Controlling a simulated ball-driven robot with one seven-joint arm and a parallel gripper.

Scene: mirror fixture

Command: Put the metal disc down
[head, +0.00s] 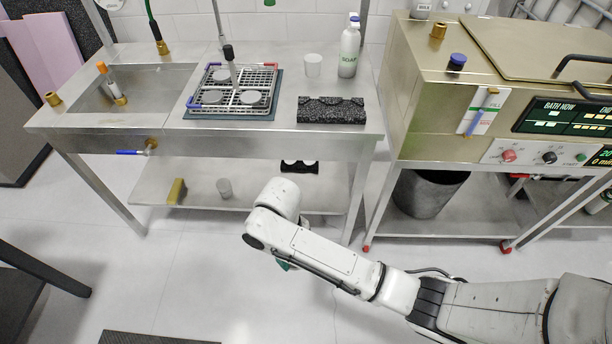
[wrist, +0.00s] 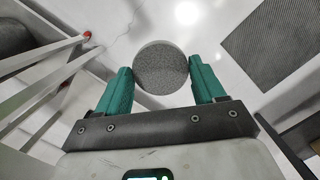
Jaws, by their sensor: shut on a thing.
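In the wrist view the metal disc (wrist: 161,68) is round, grey and speckled. It sits between the two green fingers of my gripper (wrist: 162,76), which is shut on it. Pale floor shows behind the disc. In the head view my arm hangs in front of the bench, over the floor. Only a bit of green finger of my gripper (head: 285,265) shows below the arm there, and the disc is hidden. A wire rack (head: 207,98) on the bench holds several grey discs.
The steel bench (head: 290,80) has a sink at left, a black speckled block (head: 331,110), a white cup (head: 313,65) and a soap bottle (head: 349,50). A brass-coloured bath machine (head: 420,90) stands at right. A bin (head: 428,195) stands under it. Dark mats lie on the floor.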

